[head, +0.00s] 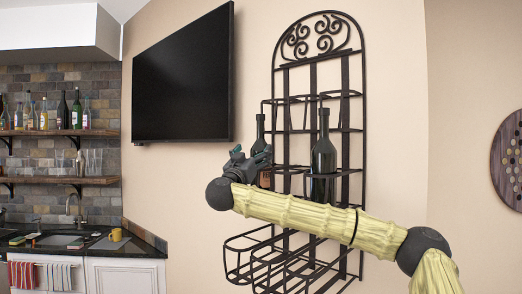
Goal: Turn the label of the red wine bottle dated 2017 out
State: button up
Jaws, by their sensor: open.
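Two dark wine bottles stand upright in the black wall rack (361,120). The left bottle (260,130) shows its neck and shoulder above my gripper, and a reddish-brown patch low on its right side. The right bottle (324,158) shows a dark body with no readable label. No date can be read on either, so I cannot tell which is the 2017 one. My gripper (252,156) is open in front of the left bottle and hides much of its body. I cannot tell whether the fingers touch it or are around it.
My arm crosses in front of the rack's middle. Empty wire baskets (285,265) jut out below. A television (183,77) hangs to the left of the rack. A round wooden board (509,160) hangs on the right wall. A counter and bottle shelves (65,132) are far left.

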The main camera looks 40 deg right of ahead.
aim_at(261, 143)
jog(key=shift+p+x, duration=1.1)
jog(key=shift+x, duration=1.6)
jog(key=shift+p+x, duration=0.35)
jog(key=shift+x, duration=0.55)
jog(key=c, duration=1)
jog(key=shift+o, duration=0.2)
jog(key=shift+r+m+g+h, duration=0.1)
jog(key=shift+m+g+h, duration=0.7)
jog(key=shift+g, duration=0.75)
jog(key=shift+m+g+h, duration=0.7)
jog(key=shift+m+g, duration=0.1)
jog(key=shift+g, duration=0.75)
jog(key=shift+m+g+h, duration=0.25)
jog(key=shift+m+g, duration=0.5)
jog(key=shift+g, duration=0.75)
jog(key=shift+m+g+h, duration=0.25)
jog(key=shift+m+g, duration=0.5)
jog(key=shift+g, duration=0.75)
jog(key=o, duration=0.9)
